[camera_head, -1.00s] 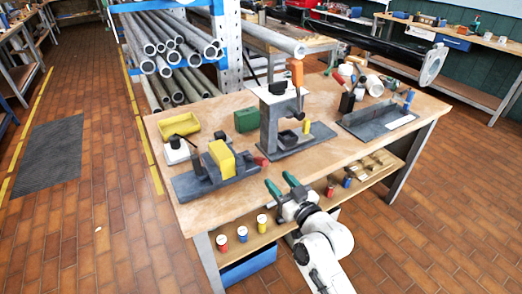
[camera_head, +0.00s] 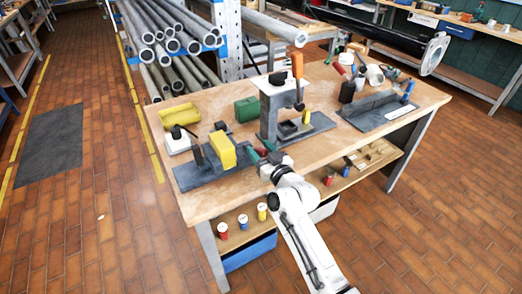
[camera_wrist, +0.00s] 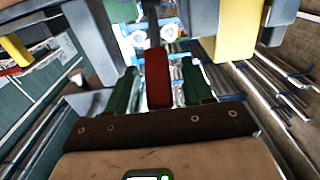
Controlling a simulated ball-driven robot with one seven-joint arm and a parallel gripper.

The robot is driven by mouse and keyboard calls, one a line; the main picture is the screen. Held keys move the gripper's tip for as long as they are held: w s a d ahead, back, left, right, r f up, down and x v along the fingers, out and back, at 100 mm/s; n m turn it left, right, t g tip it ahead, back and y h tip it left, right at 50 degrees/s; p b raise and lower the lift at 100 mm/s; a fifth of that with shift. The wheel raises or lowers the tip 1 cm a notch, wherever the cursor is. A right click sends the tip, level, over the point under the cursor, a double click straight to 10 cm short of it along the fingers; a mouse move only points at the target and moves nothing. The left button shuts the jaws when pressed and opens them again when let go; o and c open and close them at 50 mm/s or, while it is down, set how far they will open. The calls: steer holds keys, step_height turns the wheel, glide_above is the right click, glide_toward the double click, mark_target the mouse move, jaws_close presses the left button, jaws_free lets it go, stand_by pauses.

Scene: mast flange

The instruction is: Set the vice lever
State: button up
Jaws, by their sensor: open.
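The vice (camera_head: 208,172) stands at the front left of the bench, a dark grey base with a yellow block (camera_head: 222,150) on it. Its red lever (camera_wrist: 157,80) shows in the wrist view between my two green fingers. My gripper (camera_head: 263,152) is at the vice's right end in the head view, open, with a finger on each side of the lever. Narrow gaps show between fingers and lever in the wrist view (camera_wrist: 158,66). In the head view the fingers largely hide the lever.
A grey press (camera_head: 275,115) with an orange handle (camera_head: 297,65) stands close right of my gripper. A green box (camera_head: 246,109), a yellow bin (camera_head: 180,115) and a grey tray (camera_head: 378,112) are on the wooden bench (camera_head: 215,201). Small jars stand on the shelf below.

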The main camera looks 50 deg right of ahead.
steer(key=shift+c, duration=0.2)
jaws_close()
stand_by(0.4)
